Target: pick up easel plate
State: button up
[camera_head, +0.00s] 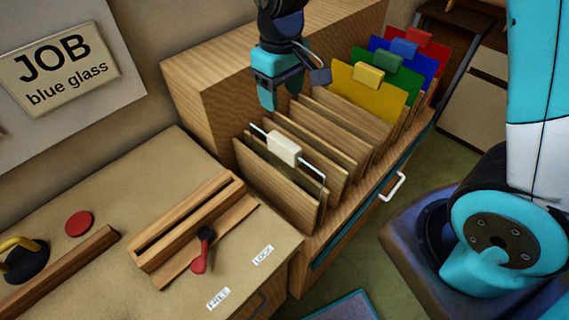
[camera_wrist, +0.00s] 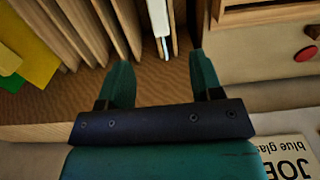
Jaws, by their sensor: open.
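My gripper (camera_head: 281,95) is open and empty above the back part of the wooden rack, beyond the clear plate. Its two fingers also show in the wrist view (camera_wrist: 161,75), with nothing between their tips. A clear plate with a cream grip block (camera_head: 284,148) stands in the near slot of the rack. Its cream block shows in the wrist view (camera_wrist: 158,16), ahead of the fingers and apart from them. The slotted wooden holder (camera_head: 187,222) on the bench looks empty. No plate is marked as the easel plate, so I cannot tell which one it is.
The rack (camera_head: 310,135) has several wooden dividers. Yellow (camera_head: 365,95), green, blue and red plates stand at its far end. A red lever (camera_head: 201,256) sits by the holder, near FREE and LOCK labels. A sign (camera_head: 60,68) reads "JOB blue glass".

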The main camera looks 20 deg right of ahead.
aim_at(282, 141)
notch_tip(282, 141, down, 12)
jog(key=shift+r+p, duration=0.1)
jog(key=shift+p, duration=1.1)
jog(key=shift+s+d+f+p, duration=0.1)
jog(key=shift+f+p, duration=0.55)
jog(key=shift+f, duration=0.75)
jog(key=shift+d+f+p, duration=0.1)
jog(key=shift+f+p, duration=0.5)
jog(key=shift+f, duration=0.75)
jog(key=c, duration=0.9)
jog(key=shift+c, duration=1)
jog(key=shift+r, duration=0.2)
